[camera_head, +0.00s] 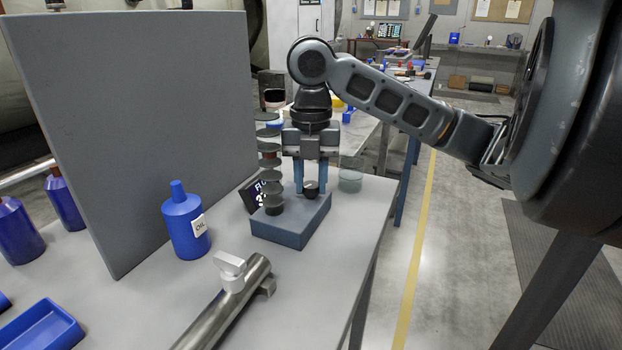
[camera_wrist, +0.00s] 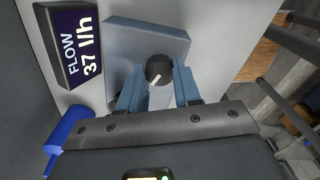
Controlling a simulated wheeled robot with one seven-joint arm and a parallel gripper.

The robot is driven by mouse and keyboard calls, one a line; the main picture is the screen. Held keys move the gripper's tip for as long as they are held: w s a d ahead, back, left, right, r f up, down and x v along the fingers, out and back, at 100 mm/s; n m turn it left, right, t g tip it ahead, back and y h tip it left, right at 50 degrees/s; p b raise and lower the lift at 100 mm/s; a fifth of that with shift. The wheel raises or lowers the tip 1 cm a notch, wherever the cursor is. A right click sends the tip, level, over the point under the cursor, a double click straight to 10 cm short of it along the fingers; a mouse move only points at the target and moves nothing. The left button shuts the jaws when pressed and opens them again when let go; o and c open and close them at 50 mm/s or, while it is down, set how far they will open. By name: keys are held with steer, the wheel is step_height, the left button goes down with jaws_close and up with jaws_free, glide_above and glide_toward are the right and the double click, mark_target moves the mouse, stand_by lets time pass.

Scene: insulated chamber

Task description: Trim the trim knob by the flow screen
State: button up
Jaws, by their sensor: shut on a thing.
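The trim knob (camera_wrist: 158,70) is a small dark round knob with a white pointer line, on a blue-grey box (camera_wrist: 125,42). In the head view the knob (camera_head: 311,188) stands on top of the box (camera_head: 290,230). My gripper (camera_wrist: 159,84) reaches down from above with its blue fingers on both sides of the knob, shut on it. It also shows in the head view (camera_head: 311,181). The flow screen (camera_wrist: 78,45) stands beside the box and reads "FLOW 37 l/h". In the head view the screen (camera_head: 256,194) is partly hidden behind a stack of dark discs.
The stack of dark discs (camera_head: 270,163) rises close to the left of my gripper. A blue oil bottle (camera_head: 186,222) and a tall grey panel (camera_head: 140,130) stand left. A metal pipe with a valve handle (camera_head: 228,300) lies in front. A glass jar (camera_head: 351,175) stands right of my fingers.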

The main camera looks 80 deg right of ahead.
mark_target(312, 185)
steer(key=o, duration=1.1)
steer(key=shift+c, duration=0.2)
step_height(312, 185, up, 8)
steer(key=shift+f+p, duration=0.1)
steer(key=shift+p, duration=0.65)
steer(key=shift+s, duration=0.1)
